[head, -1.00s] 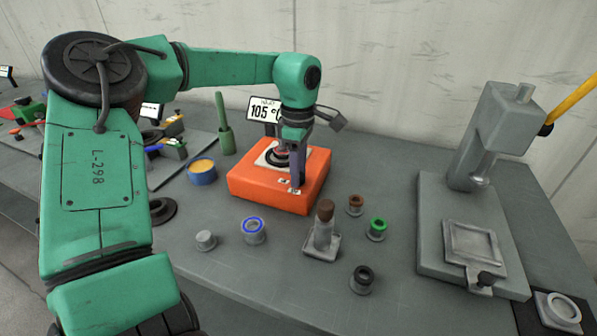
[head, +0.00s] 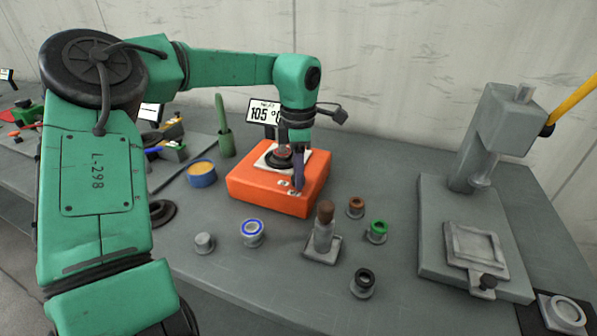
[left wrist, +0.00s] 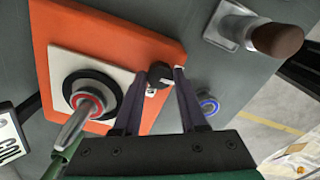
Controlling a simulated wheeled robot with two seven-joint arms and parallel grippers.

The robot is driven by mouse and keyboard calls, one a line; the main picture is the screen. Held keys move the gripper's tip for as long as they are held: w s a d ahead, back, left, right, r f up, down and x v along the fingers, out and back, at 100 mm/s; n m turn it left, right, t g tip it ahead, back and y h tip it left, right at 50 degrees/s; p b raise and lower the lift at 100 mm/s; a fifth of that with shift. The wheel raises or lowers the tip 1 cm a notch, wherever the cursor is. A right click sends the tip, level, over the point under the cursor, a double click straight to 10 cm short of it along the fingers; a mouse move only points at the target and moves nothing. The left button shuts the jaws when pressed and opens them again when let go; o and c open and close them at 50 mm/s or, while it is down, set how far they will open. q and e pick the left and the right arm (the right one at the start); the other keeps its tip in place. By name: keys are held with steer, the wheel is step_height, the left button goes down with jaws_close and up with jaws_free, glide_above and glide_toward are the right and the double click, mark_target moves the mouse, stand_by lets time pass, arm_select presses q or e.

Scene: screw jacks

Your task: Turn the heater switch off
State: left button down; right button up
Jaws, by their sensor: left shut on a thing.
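The heater is an orange box (head: 262,198) on the bench, with a pale plate on top carrying a dark round part with a red ring. In the left wrist view the orange top (left wrist: 110,30) fills the upper left. My left gripper (head: 298,187) points down at the heater's front right, by small white marks (head: 283,183). In the left wrist view its fingers (left wrist: 160,72) are either side of a small black knob (left wrist: 160,76), which appears to be the heater switch. The fingers partly hide it, and I cannot tell its setting. My right gripper is not in view.
A display (head: 262,111) reading 105 stands behind the heater. A green-handled tool (head: 224,130) and a blue cup (head: 202,173) are to its left. Several ringed bushings and a brown-handled stamp (head: 323,230) stand in front and right. A grey press (head: 470,220) is farther right.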

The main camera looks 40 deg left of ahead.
arm_select(q)
steer(key=shift+w+r, duration=0.1)
steer(key=shift+c, duration=2.2)
jaws_free()
step_height(320, 180, up, 14)
steer(key=shift+r+p, duration=0.25)
steer(key=shift+p, duration=0.15)
